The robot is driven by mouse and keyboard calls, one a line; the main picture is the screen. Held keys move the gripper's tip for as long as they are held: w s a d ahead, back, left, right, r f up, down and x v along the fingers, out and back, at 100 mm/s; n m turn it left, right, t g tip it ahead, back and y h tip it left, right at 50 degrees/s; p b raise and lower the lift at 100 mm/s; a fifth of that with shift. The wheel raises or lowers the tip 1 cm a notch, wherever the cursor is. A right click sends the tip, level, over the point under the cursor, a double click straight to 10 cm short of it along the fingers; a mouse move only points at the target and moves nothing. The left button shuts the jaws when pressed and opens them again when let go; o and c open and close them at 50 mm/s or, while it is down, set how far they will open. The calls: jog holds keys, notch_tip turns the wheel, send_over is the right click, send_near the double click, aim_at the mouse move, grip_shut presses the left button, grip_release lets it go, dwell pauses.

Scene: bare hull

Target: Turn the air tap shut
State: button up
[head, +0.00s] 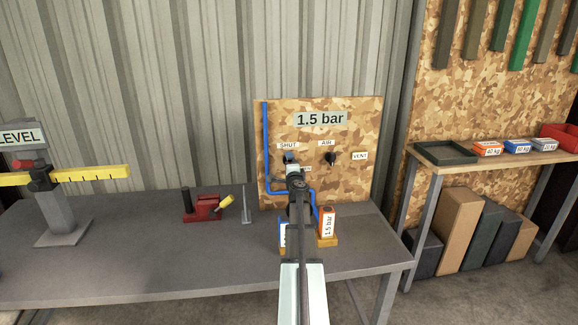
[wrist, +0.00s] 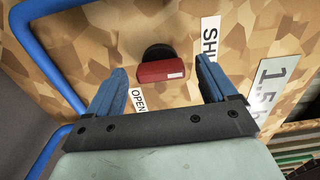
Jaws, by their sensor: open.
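A tap with a red handle (wrist: 160,72) on a black base sits on the camouflage-patterned board (head: 360,110). In the wrist view, a SHUT label (wrist: 209,40) is right of it and an OPEN label (wrist: 137,99) below left. My gripper (wrist: 162,72) is open, its two blue fingers on either side of the handle with gaps; contact is not visible. In the head view my gripper (head: 292,160) is in front of the board under the SHUT label (head: 288,146) and hides this tap. I cannot tell exactly which label the handle points to.
A black knob (head: 331,157) sits close right, by AIR and VENT labels. A blue pipe (head: 266,140) runs down the board's left side. Small labelled blocks (head: 327,222) stand below on the bench (head: 150,270). A red tool (head: 204,208) lies left.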

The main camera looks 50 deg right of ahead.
jog(key=v, duration=1.2)
jog(key=shift+s+a, duration=0.15)
